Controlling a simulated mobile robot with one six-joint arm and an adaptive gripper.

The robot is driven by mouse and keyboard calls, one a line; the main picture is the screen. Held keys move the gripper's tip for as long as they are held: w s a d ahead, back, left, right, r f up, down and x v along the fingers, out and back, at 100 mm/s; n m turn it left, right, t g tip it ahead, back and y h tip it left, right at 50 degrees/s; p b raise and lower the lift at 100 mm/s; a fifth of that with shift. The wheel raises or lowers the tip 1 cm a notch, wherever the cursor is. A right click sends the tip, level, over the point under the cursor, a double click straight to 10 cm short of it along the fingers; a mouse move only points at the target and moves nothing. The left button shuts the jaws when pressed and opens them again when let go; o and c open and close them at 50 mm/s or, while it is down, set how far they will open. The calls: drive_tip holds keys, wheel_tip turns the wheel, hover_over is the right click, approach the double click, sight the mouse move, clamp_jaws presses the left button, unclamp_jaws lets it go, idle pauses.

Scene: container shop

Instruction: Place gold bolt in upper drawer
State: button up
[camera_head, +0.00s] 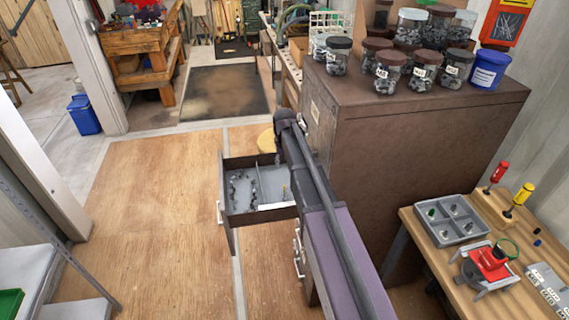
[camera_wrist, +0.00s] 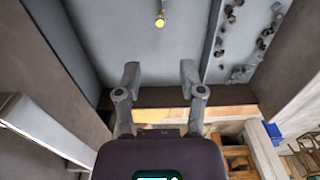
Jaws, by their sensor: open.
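The upper drawer (camera_head: 226,212) is pulled out of the brown cabinet (camera_head: 420,115), and its inside is divided into compartments. The gold bolt (camera_wrist: 160,20) shows in the wrist view over the bare grey floor of one compartment, and as a small gold mark in the head view (camera_head: 285,191). It appears to be inside the drawer, apart from my fingers. My gripper (camera_wrist: 160,73) is open and empty above the drawer, with the bolt ahead of the gap between its fingertips. In the head view my arm hides the fingers and part of the drawer.
Small dark parts (camera_wrist: 228,30) lie in the neighbouring compartment behind a thin divider (camera_wrist: 211,40). Jars (camera_head: 388,72) and a blue tub (camera_head: 488,70) stand on the cabinet. A wooden bench (camera_head: 415,225) with a grey tray (camera_head: 450,220) is at right. The floor left of the drawer is clear.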

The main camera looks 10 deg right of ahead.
drive_tip(key=shift+r+p, duration=0.3)
drive_tip(key=shift+r, duration=0.25)
idle(0.4)
drive_tip(key=s, duration=2.5)
drive_tip(key=shift+s, duration=0.15)
drive_tip(key=shift+s+a, duration=0.1)
